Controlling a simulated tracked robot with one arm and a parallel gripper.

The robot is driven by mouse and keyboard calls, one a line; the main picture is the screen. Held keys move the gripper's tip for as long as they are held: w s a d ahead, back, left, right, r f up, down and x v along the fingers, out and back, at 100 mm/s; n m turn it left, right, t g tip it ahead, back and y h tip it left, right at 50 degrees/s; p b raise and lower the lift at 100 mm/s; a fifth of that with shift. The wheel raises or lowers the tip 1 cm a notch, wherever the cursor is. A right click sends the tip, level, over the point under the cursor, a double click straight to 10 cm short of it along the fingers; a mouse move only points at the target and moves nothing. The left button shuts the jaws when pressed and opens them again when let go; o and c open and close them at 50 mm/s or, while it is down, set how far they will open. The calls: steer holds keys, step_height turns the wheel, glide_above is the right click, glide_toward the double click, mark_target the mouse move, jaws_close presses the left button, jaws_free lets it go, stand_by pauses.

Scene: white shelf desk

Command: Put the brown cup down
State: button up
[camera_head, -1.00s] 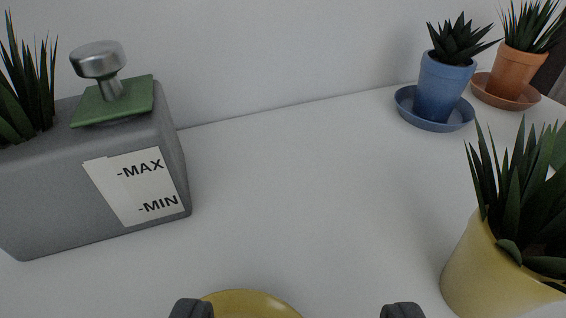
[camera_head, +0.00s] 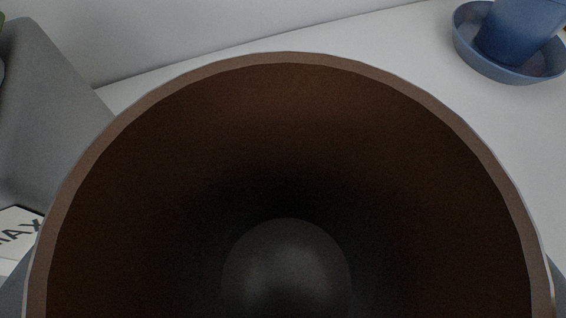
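The brown cup (camera_head: 290,130) fills most of the view, very close to the camera. I look down into its dark brown inside from above its wide rim. A grey round patch shows deep in the cup, low in the middle. Small grey-blue patches show outside the rim at the lower left and lower right, and I cannot tell what they are. My gripper's fingertips do not show, so I cannot see how they stand to the cup. What lies under the cup is hidden.
A grey planter with a white label (camera_head: 22,232) stands at the left edge, partly covered by the cup. A blue pot on a blue saucer (camera_head: 480,55) stands at the upper right. Bare white surface (camera_head: 410,55) shows behind the cup, in front of the wall.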

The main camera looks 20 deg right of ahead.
mark_target(287, 213)
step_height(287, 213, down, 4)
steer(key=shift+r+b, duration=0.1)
steer(key=shift+b, duration=0.35)
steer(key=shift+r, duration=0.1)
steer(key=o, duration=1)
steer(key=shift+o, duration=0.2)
